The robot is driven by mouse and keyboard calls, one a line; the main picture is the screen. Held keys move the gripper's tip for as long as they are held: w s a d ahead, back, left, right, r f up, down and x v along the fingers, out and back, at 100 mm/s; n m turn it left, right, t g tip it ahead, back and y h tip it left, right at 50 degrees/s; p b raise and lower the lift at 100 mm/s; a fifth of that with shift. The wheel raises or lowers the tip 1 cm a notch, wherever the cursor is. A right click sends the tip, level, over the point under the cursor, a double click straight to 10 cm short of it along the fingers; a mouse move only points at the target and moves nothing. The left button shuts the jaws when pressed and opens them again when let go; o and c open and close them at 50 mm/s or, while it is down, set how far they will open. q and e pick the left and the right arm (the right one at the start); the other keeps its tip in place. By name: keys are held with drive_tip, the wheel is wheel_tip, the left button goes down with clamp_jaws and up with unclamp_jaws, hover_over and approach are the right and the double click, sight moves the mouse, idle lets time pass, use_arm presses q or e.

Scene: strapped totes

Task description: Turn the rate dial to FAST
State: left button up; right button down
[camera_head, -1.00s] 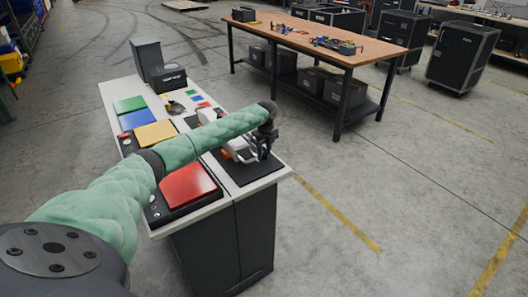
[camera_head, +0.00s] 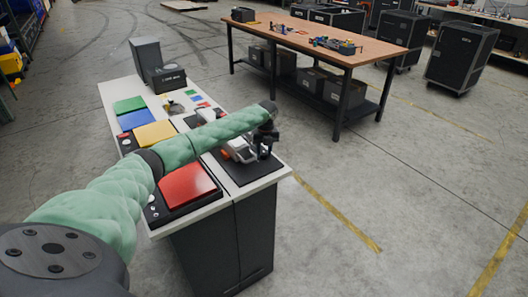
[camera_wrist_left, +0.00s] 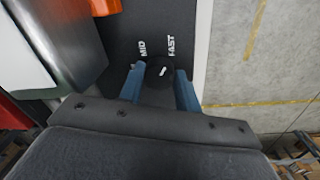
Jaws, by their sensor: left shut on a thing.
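The rate dial (camera_wrist_left: 161,72) is a small black round knob with a short white mark, on a dark panel. The labels MID (camera_wrist_left: 143,47) and FAST (camera_wrist_left: 171,46) are printed beyond it in the left wrist view. The white mark slants towards the upper right, on the FAST side; I cannot tell its exact alignment. My left gripper (camera_wrist_left: 160,84) has one blue finger on each side of the dial and is shut on it. In the head view my left gripper (camera_head: 265,152) points down at the front right end of the bench, hiding the dial.
A red panel (camera_head: 187,184), a yellow panel (camera_head: 155,133) and other coloured panels line the white bench. A wooden table (camera_head: 330,38) stands behind, across open floor.

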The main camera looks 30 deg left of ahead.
sight(265, 153)
use_arm(q)
drive_tip(key=o, duration=1)
drive_tip(key=shift+c, duration=0.2)
drive_tip(key=shift+r, duration=0.35)
drive_tip(key=shift+w+r+b, duration=0.1)
drive_tip(key=shift+r+b, duration=0.35)
drive_tip(key=r+b, duration=0.1)
drive_tip(key=r, duration=0.4)
drive_tip(key=shift+w+d+r+b, duration=0.1)
drive_tip(key=shift+d+r+b, duration=0.15)
drive_tip(key=shift+b, duration=0.15)
drive_tip(key=shift+a+r, duration=0.1)
drive_tip(key=shift+r, duration=0.2)
use_arm(e)
wheel_tip(265, 153, up, 6)
drive_tip(key=a, duration=0.1)
drive_tip(key=shift+w+a+r+g, duration=0.15)
drive_tip(key=shift+w+a+g, duration=0.05)
drive_tip(key=shift+a+g, duration=0.1)
